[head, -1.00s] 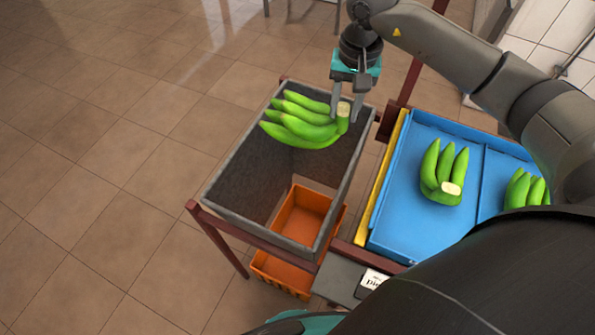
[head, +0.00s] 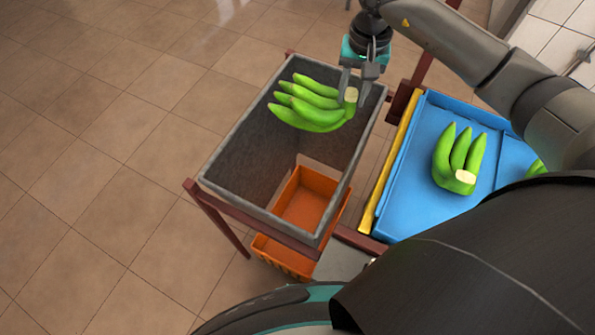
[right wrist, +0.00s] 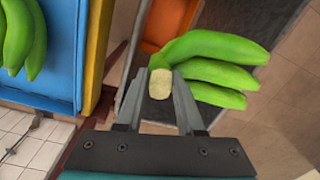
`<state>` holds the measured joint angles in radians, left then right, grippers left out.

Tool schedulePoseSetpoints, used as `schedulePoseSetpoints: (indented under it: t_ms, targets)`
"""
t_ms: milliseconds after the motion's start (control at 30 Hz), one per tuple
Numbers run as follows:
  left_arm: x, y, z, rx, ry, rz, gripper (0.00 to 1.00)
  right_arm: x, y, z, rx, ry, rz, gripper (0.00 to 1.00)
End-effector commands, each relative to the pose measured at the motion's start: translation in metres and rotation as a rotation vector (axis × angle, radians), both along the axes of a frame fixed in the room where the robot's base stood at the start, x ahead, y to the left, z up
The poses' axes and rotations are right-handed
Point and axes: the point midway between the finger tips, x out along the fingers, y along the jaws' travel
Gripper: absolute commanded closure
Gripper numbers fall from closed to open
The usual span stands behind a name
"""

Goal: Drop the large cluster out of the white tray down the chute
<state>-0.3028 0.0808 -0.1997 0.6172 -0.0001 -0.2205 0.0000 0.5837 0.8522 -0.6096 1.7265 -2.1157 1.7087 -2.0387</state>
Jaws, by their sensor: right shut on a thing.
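My right gripper (head: 357,88) is shut on the cut crown of a green banana cluster (head: 308,107). It holds the cluster at the top of the grey chute (head: 213,188), over its far part. The cluster's fingers point left in the head view. The right wrist view also shows the cluster (right wrist: 215,62), with its pale crown between the two fingers. No white tray can be made out; the tray in view is blue (head: 400,205). My left gripper is not in view.
An orange crate (head: 308,203) shows through the chute's open bottom. Another cluster (head: 460,158) lies in the blue tray, and part of one more (head: 537,168) shows at its right. A yellow strip (head: 385,180) edges the tray beside the chute. Dark red frame bars surround the chute.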

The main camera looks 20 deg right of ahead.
Motion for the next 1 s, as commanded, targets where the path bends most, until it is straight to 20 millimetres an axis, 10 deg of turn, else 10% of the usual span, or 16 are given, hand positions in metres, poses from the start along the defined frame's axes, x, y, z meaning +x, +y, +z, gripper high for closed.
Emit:
schedulePoseSetpoints:
  t_ms: [367, 400, 700, 1000]
  targets:
    - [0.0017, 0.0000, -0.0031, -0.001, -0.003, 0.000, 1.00, 0.0025, 0.0004, -0.0036, 0.003, -0.010, 0.001, 1.00]
    - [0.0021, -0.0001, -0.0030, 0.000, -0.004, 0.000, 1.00, 0.0025, 0.0004, -0.0036, 0.003, -0.010, 0.001, 0.60]
    - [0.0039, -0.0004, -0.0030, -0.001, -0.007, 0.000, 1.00, 0.0011, 0.0000, -0.0054, 0.002, -0.005, 0.000, 0.28]
    - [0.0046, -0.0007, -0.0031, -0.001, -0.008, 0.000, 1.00, -0.0005, -0.0006, -0.0043, -0.002, 0.002, 0.000, 0.28]
